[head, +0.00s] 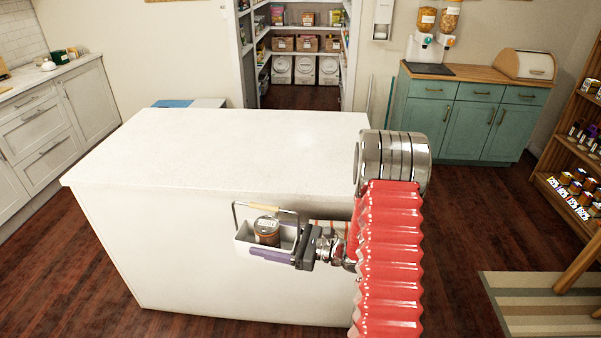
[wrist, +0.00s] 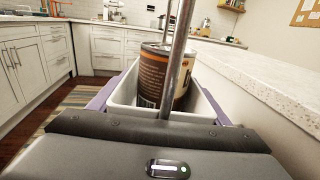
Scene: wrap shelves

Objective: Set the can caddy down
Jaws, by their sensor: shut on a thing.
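The can caddy (head: 243,238) is a small white open tray with a thin metal handle and a light wooden grip bar. A brown-labelled can (head: 266,231) stands upright in it. My gripper (head: 284,254), with purple fingers, is shut on the caddy and holds it level in the air, in front of the white island's near side. In the wrist view the purple fingers lie along both sides of the caddy (wrist: 122,96). The can (wrist: 153,76) shows behind the metal handle post there. The caddy's underside is hidden.
The white island's top (head: 220,140) is clear. In the wrist view its speckled edge (wrist: 262,92) runs close along the caddy's right. A teal cabinet (head: 465,125), a wooden can rack (head: 570,170) and a striped rug (head: 540,300) are at the right.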

